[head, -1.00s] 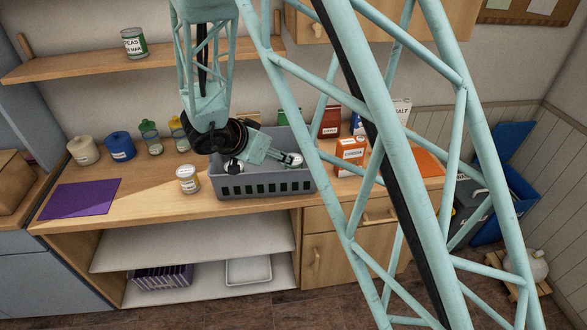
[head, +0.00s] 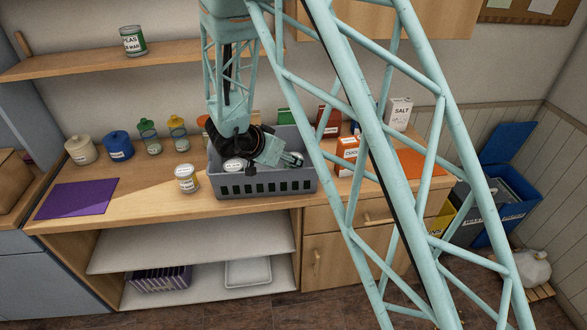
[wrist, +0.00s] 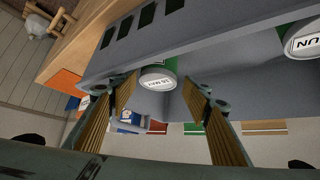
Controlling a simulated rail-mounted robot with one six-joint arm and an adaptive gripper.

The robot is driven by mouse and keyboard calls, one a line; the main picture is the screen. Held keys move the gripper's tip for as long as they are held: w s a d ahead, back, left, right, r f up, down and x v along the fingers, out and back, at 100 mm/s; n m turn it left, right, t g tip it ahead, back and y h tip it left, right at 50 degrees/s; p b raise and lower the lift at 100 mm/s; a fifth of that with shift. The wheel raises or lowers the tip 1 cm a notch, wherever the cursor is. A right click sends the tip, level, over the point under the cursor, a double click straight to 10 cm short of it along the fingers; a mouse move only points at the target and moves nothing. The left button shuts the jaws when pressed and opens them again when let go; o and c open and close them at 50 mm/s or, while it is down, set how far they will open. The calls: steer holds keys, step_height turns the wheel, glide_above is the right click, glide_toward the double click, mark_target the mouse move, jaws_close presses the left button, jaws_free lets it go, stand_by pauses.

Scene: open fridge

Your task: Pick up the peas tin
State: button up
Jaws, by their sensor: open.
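A green tin with a white label reading PEAS and a date in MAR (head: 133,41) stands on the wall shelf at upper left. My gripper (head: 293,159) is over the right part of the grey crate, apart from that tin. In the wrist view my gripper (wrist: 158,92) is open, with a green tin with a white date label (wrist: 157,79) showing beyond and between its fingertips. I cannot read what that tin holds. Another green tin (wrist: 303,42) shows at the right edge of the wrist view.
The grey slotted crate (head: 262,185) stands on the wooden counter. A small pale tin (head: 187,180) stands left of it. Jars line the back; a cocoa box (head: 346,152) and a salt box (head: 398,113) are at right. The purple mat (head: 77,199) is clear.

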steer(key=shift+b+x, duration=0.75)
steer(key=shift+x, duration=1.85)
steer(key=shift+s+d, duration=0.1)
steer(key=c, duration=0.8)
